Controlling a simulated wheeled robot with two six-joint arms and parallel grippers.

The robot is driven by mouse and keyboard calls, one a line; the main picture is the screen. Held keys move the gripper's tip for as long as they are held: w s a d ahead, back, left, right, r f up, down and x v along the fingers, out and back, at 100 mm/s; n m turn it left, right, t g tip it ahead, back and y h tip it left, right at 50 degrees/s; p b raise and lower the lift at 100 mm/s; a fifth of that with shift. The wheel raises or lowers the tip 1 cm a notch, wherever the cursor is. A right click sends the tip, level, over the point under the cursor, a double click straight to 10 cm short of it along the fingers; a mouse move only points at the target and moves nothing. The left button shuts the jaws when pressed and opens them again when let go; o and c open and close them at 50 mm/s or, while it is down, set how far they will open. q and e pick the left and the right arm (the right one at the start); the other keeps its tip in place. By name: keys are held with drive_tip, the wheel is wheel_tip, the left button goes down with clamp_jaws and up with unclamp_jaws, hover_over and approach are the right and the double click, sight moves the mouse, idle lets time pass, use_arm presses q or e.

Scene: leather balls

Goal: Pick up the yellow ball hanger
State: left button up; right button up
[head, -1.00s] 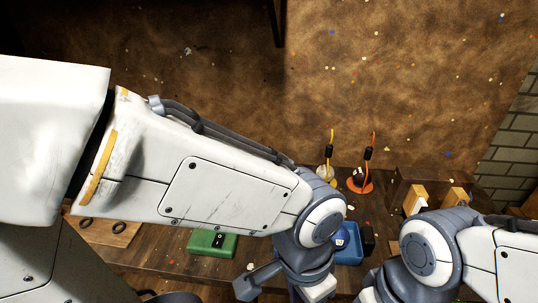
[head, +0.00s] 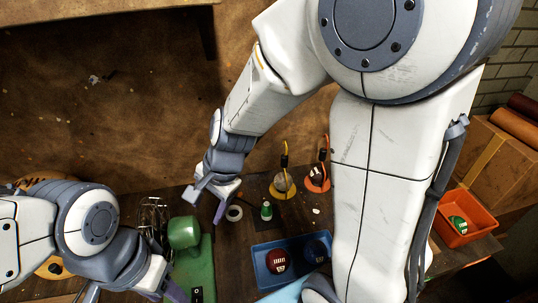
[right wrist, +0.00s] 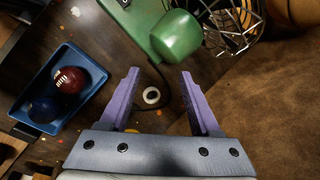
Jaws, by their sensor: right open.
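The yellow ball hanger (head: 284,183) stands on the dark bench in the head view. It has a round yellow base, a pale ball and an upright yellow hook with a dark grip. My right gripper (head: 221,203) is left of it, apart from it. The purple fingers of the right gripper are spread and empty in the right wrist view (right wrist: 158,84).
An orange ball hanger (head: 318,178) stands close right of the yellow one. A small green-topped bottle (head: 266,211) stands in front. A blue tray (head: 262,262) holds balls. A green press (head: 186,235) and wire whisk-like basket (head: 152,222) are left. An orange bin (head: 468,222) is right.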

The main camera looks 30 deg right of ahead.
drive_tip(key=w+d+r+m+t+p, duration=0.1)
drive_tip(key=w+d+r+m+p, duration=0.2)
drive_tip(key=w+d+m, duration=0.4)
use_arm(q)
wheel_tip(320, 180, up, 10)
drive_tip(key=p, duration=0.5)
use_arm(e)
drive_tip(key=m+t+h, duration=0.1)
drive_tip(key=m+h, duration=0.3)
drive_tip(key=m, duration=1.2)
approach(286, 158)
drive_tip(key=a, duration=0.3)
drive_tip(key=w+d+f+m+b, duration=0.1)
drive_tip(key=f+b, duration=0.1)
drive_tip(key=f, duration=0.2)
drive_tip(key=w+d+f+m+b, duration=0.1)
drive_tip(key=w+f+b, duration=0.1)
drive_tip(key=f+b, duration=0.1)
drive_tip(key=w+d+f+m+b, duration=0.1)
drive_tip(key=f+m+b, duration=0.1)
drive_tip(key=f, duration=0.3)
drive_tip(key=shift+w+d+f+b, duration=0.1)
drive_tip(key=shift+w+d+b, duration=0.15)
drive_tip(key=shift+d+b, duration=0.05)
use_arm(q)
wheel_tip(286, 158, down, 7)
use_arm(e)
drive_tip(key=shift+h, duration=0.3)
